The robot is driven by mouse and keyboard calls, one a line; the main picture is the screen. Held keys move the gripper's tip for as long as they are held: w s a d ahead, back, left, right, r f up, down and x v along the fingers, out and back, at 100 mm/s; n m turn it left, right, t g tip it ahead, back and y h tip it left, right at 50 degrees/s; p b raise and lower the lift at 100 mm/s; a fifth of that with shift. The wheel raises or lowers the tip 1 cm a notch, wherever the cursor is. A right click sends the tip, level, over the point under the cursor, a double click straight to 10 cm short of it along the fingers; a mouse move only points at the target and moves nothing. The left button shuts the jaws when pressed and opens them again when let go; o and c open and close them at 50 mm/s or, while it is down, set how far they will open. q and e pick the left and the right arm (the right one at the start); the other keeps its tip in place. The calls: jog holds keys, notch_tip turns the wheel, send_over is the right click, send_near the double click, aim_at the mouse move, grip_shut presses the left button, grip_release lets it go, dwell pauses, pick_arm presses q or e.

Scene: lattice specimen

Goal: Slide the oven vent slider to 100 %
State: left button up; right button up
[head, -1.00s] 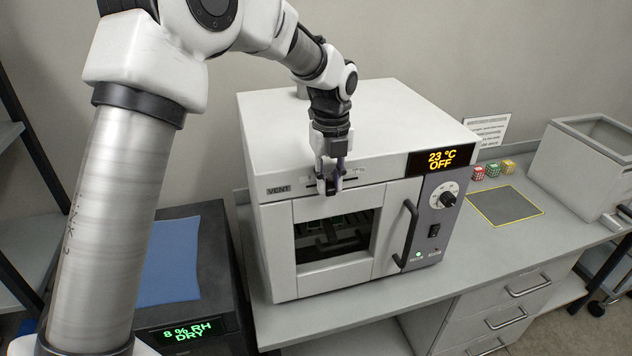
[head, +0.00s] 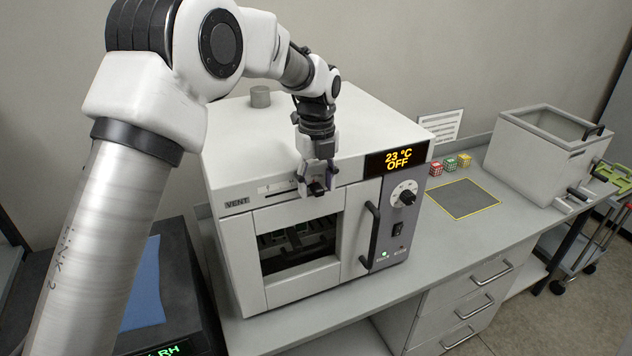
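The white oven (head: 290,120) stands on the bench with its VENT label (head: 237,203) at the upper left of its front. A horizontal vent scale (head: 275,188) runs to the right of the label. My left gripper (head: 317,188) points down at the right part of this scale. Its fingertips are on either side of a small dark knob that looks like the vent slider (head: 316,188). Whether both fingers touch it cannot be told. The gripper hides the scale's right part, so the exact setting cannot be read. My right gripper is not in view.
The oven display (head: 397,160) reads 23 °C OFF, above a dial (head: 404,196). The door handle (head: 370,236) stands out below the gripper. Small coloured cubes (head: 450,163), a yellow-edged dark mat (head: 463,198) and a grey bath (head: 545,150) are to the right.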

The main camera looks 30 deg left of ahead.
aim_at(317, 186)
pick_arm(q)
jog(key=shift+r, duration=0.1)
jog(key=shift+d+r, duration=0.1)
jog(key=shift+r, duration=0.3)
jog(key=shift+s+r, duration=0.1)
jog(key=shift+r, duration=2.6)
notch_tip(317, 186, up, 12)
dwell(0.9)
